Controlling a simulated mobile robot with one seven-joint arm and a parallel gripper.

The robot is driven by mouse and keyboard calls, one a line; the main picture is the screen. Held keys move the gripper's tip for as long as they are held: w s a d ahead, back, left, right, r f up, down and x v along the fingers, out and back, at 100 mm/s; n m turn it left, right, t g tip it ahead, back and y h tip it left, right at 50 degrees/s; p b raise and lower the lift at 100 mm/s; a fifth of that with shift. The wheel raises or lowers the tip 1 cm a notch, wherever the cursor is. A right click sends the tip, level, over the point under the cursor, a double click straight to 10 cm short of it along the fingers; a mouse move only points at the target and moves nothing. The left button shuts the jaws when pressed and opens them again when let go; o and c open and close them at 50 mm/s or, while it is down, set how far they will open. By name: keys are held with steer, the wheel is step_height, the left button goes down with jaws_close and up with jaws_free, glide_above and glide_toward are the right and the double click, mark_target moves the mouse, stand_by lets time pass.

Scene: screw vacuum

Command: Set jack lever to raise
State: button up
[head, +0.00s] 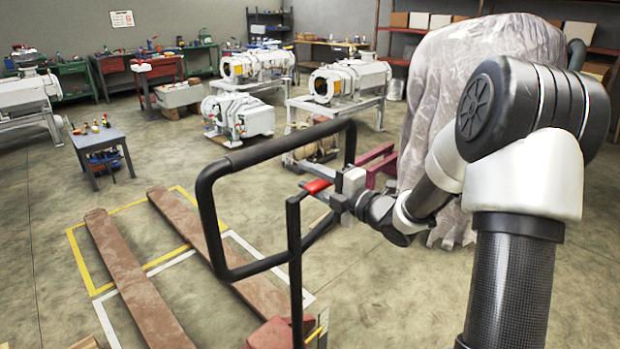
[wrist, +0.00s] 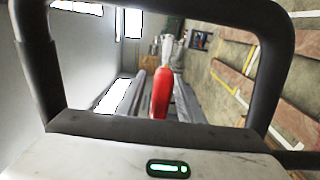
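The jack's lever (head: 317,186) has a red grip and sits at the black loop handle (head: 215,220) of the pallet jack. In the wrist view the red lever (wrist: 161,92) stands in the middle, pointing away, framed by the handle (wrist: 268,70). My gripper (head: 328,194) is at the lever, reaching in from the right. Its grey fingers (wrist: 160,88) appear on either side of the lever, with the lever between them. They look apart; contact with the lever is not clear.
Two brown forks (head: 130,275) lie on the floor over yellow and white floor lines. A small table (head: 100,140) stands at the left. White vacuum pumps (head: 348,80) stand at the back. A plastic-draped object (head: 480,60) is behind my arm.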

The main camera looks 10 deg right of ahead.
mark_target(310, 189)
jaws_close()
steer(key=shift+f+m+b, duration=1.5)
steer(key=shift+m+b, duration=0.1)
steer(key=shift+m, duration=0.3)
jaws_free()
steer(key=shift+s, duration=0.1)
